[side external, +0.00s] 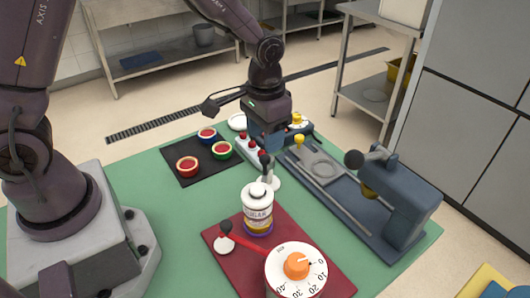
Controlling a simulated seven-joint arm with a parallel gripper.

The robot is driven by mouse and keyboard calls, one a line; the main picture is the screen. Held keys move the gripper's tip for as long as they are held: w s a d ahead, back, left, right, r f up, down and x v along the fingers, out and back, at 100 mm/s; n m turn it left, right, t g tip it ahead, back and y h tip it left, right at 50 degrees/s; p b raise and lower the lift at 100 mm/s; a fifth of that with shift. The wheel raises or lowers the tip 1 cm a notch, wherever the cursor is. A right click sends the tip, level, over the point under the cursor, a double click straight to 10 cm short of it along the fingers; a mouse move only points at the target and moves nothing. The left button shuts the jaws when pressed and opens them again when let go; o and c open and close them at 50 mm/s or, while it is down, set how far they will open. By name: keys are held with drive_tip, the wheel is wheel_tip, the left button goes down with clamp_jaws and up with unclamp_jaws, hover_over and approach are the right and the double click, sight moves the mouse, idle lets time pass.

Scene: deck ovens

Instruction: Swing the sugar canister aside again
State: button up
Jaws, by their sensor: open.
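The sugar canister (257,214), white with a purple-banded label and a pale lid, stands upright on the dark red mat (325,253). It is behind and left of a white dial (284,285) with an orange knob. A red bar with a round white end (224,244) passes in front of the canister's foot; I cannot tell whether they touch. My gripper (266,158) is open, pointing down behind the canister in the picture, apart from its lid as far as I can see. Its fingertips are small and partly lost against the objects behind.
A black mat (183,177) with several red-filled round pots lies left of my gripper. A panel with red buttons (245,147) is close behind it. A blue-grey press-like device (400,205) stands on the right. The green table (170,235) is clear left of the red mat.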

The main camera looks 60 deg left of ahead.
sight(265, 157)
wheel_tip(265, 157, down, 5)
drive_tip(key=shift+f, duration=0.15)
clamp_jaws()
